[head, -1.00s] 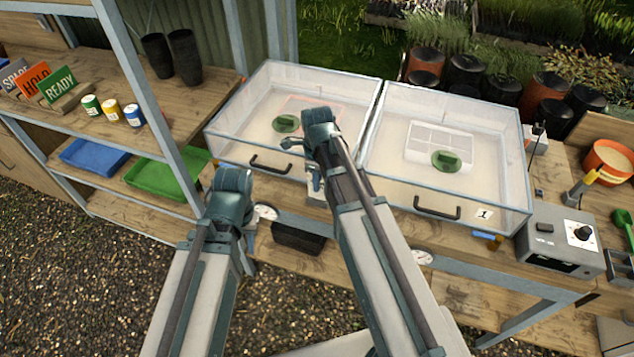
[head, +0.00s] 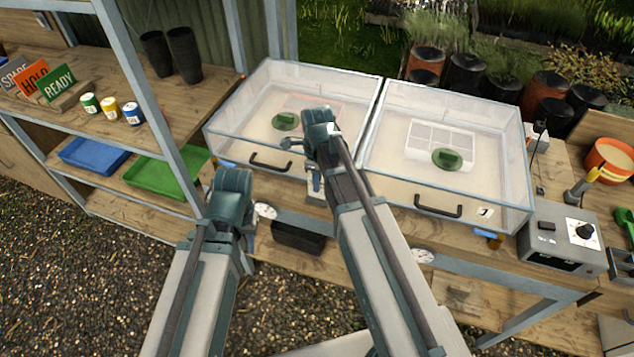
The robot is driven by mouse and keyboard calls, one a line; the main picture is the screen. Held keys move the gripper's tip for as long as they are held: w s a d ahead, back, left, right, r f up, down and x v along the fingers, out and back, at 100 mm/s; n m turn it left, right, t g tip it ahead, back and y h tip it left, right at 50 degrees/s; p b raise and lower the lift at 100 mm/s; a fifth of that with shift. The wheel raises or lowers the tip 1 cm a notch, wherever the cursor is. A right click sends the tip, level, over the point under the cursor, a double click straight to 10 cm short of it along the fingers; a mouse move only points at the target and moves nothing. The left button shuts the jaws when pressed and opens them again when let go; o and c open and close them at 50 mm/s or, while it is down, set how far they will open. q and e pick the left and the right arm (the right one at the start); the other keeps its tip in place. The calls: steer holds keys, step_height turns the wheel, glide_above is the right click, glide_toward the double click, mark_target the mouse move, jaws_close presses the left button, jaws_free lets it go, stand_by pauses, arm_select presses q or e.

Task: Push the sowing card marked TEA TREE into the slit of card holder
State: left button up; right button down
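No card that I can read as TEA TREE shows, and I cannot pick out its card holder with certainty. Upright cards stand on the upper left shelf: an orange HOLD card (head: 36,78), a green READY card (head: 59,83) and a partly cut-off SPARE card (head: 14,76). My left gripper (head: 232,205) is in front of the bench, left of the drawer handle; its fingers are hidden behind its own wrist. My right gripper (head: 317,180) is at the bench front between the two clear boxes, mostly hidden by its arm. Whether either holds anything is hidden.
Two clear-walled boxes, left (head: 258,120) and right (head: 499,140), fill the bench behind my grippers. A grey control box (head: 560,240) stands at right. A green tray (head: 160,180) and a blue tray (head: 92,156) lie on the lower left shelf. A shelf post rises at left.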

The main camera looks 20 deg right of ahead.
steer(key=shift+f+b, duration=1.05)
stand_by(0.8)
jaws_free()
stand_by(0.6)
steer(key=shift+r, duration=0.15)
steer(key=shift+r+p, duration=1.15)
steer(key=shift+p, duration=0.1)
steer(key=shift+r, duration=0.1)
step_height(320, 180, up, 6)
steer(key=p, duration=0.5)
steer(key=shift+f+p, duration=0.25)
steer(key=shift+p, duration=0.1)
steer(key=shift+f, duration=0.1)
